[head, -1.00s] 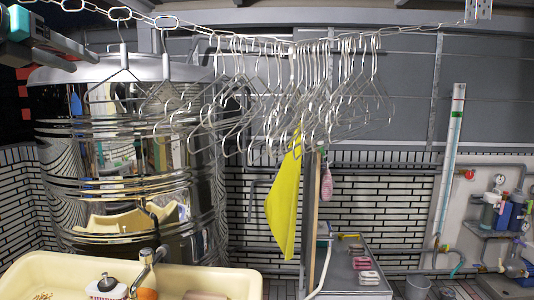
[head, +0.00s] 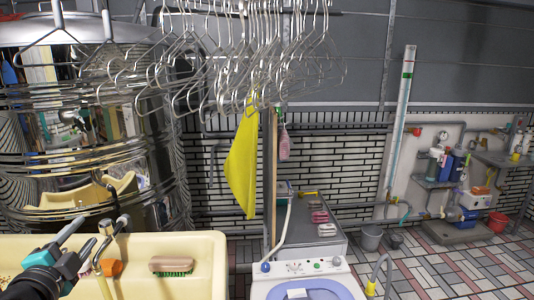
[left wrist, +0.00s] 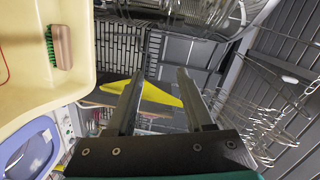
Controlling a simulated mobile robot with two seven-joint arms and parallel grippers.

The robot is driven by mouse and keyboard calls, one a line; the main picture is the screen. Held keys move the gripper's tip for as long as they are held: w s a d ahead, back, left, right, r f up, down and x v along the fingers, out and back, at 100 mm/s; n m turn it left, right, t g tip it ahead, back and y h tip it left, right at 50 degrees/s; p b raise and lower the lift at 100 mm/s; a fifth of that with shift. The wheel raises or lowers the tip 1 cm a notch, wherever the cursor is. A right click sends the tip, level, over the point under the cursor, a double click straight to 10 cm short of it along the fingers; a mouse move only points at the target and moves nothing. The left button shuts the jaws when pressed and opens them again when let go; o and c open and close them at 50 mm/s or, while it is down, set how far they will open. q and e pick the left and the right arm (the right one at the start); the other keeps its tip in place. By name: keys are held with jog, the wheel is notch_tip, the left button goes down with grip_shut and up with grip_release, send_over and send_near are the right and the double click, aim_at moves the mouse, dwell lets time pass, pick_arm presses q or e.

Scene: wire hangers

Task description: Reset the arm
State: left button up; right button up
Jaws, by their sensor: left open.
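My left gripper (head: 84,232) is at the lower left of the head view, low in front of the cream sink (head: 200,262). Its two fingers stand apart with nothing between them. In the left wrist view, the open fingers (left wrist: 160,76) point up the picture, with a yellow cloth (left wrist: 158,94) seen behind them, apart from them. The yellow cloth also shows in the head view (head: 242,165), hanging below the wire hangers (head: 250,60). My right gripper is in neither view.
A brush (head: 171,265) lies at the sink, near a tap and orange cap. A washing machine (head: 310,285) stands right of the sink. A large shiny metal tank (head: 90,130) is behind. Tiled floor (head: 440,270) at right looks mostly clear.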

pick_arm(q)
jog(key=s+d+f+n+g+y, duration=0.1)
jog(key=s+d+f+n+g, duration=0.1)
jog(key=s+f+n, duration=0.3)
jog(key=s+d+f+n+g, duration=0.1)
jog(key=s+d+f+g, duration=0.15)
jog(key=f, duration=0.55)
jog(key=s+d+f+n+g+h, duration=0.25)
jog(key=s+d+f+g, duration=0.2)
jog(key=s+d, duration=0.5)
jog(key=s+d+f+n+g+h, duration=0.25)
jog(key=s+d+f+g, duration=0.2)
jog(key=s+d, duration=0.45)
notch_tip(320, 180, down, 27)
jog(key=s+a+g+b, duration=0.1)
jog(key=s+a+b, duration=0.1)
jog(key=s+b, duration=0.15)
jog(key=s+a+f+g+b, duration=0.1)
jog(key=s+a+f+b, duration=0.1)
jog(key=s+f, duration=1.2)
notch_tip(320, 180, down, 2)
jog(key=shift+s+a+f+m+y+b, duration=0.2)
jog(key=shift+s+m+y+b, duration=0.15)
jog(key=shift+b, duration=0.2)
jog(key=shift+w, duration=0.1)
